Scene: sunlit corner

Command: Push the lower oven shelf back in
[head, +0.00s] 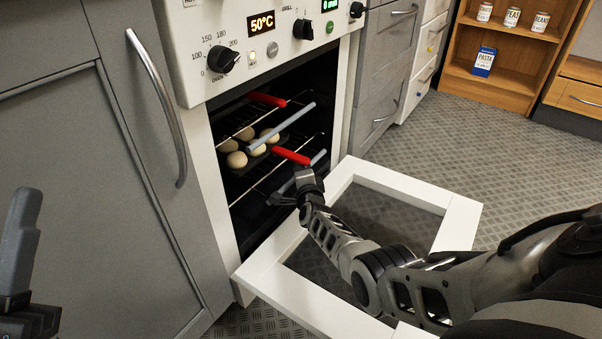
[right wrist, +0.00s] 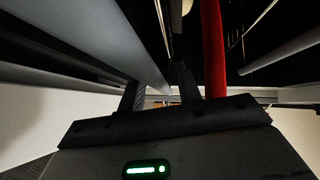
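The oven (head: 262,55) has its white-framed door (head: 455,215) folded down. The lower shelf's grey front bar (head: 319,158) and a red piece (head: 292,156) show at the oven mouth; the bar is partly hidden by my right gripper (head: 296,187). That gripper is at the lower shelf's front, above the door. In the right wrist view its two fingers (right wrist: 160,92) stand apart, with a grey bar (right wrist: 100,45) and a red bar (right wrist: 213,50) close ahead. I cannot tell whether they touch. Part of my left gripper (head: 20,245) shows at the left edge.
An upper shelf with a grey bar (head: 285,127) holds a dark tray with several pale buns (head: 237,160). A grey cabinet (head: 90,180) with a curved handle stands left of the oven. Drawers (head: 385,70) stand to the right. The floor beyond the door is clear.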

